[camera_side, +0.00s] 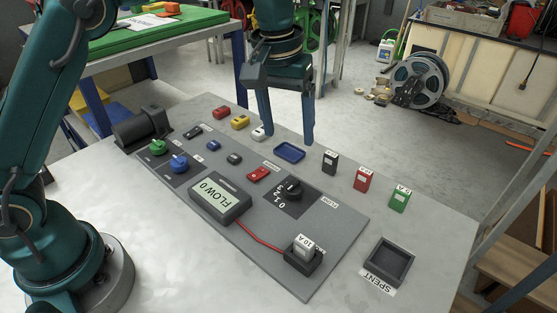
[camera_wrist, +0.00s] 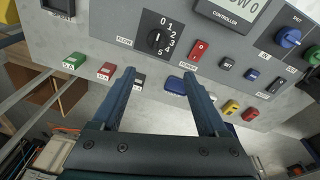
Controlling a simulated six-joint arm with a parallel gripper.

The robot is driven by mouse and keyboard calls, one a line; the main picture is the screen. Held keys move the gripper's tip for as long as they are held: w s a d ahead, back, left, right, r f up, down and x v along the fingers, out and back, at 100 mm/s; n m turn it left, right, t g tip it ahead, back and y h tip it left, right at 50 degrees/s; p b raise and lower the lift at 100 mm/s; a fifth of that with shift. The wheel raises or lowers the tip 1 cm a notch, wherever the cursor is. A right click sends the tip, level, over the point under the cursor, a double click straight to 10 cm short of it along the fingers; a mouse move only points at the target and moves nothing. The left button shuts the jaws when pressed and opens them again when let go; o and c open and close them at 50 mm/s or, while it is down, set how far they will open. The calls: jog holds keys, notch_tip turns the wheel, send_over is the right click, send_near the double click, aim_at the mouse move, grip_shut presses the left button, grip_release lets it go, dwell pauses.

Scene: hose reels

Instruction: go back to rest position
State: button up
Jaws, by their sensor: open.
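My gripper (camera_side: 287,118) is open and empty, raised above the far side of the grey control panel (camera_side: 272,229). In the wrist view its two blue fingers (camera_wrist: 163,88) are spread apart with nothing between them. In the side view the fingers point down near a blue tray (camera_side: 289,152) and a small white block (camera_side: 258,133). I cannot tell whether the fingertips touch anything, but they look clear of the table.
The panel holds a display reading FLOW 0 (camera_side: 221,200), a black dial (camera_side: 291,188) and a 10 A block (camera_side: 302,246). Black (camera_side: 329,161), red (camera_side: 362,179) and green (camera_side: 399,199) blocks stand along the far edge. An empty SPENT tray (camera_side: 389,262) sits at right.

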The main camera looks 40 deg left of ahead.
jog(key=s+a+r+t, duration=0.3)
jog(key=s+a+r, duration=0.2)
jog(key=s+r, duration=0.5)
jog(key=s+a+f+m+t, duration=0.1)
jog(key=s+f+m, duration=0.2)
jog(key=s+f, duration=0.5)
jog(key=shift+s+a+f, duration=0.15)
jog(key=shift+s+a, duration=0.25)
jog(key=shift+s, duration=0.6)
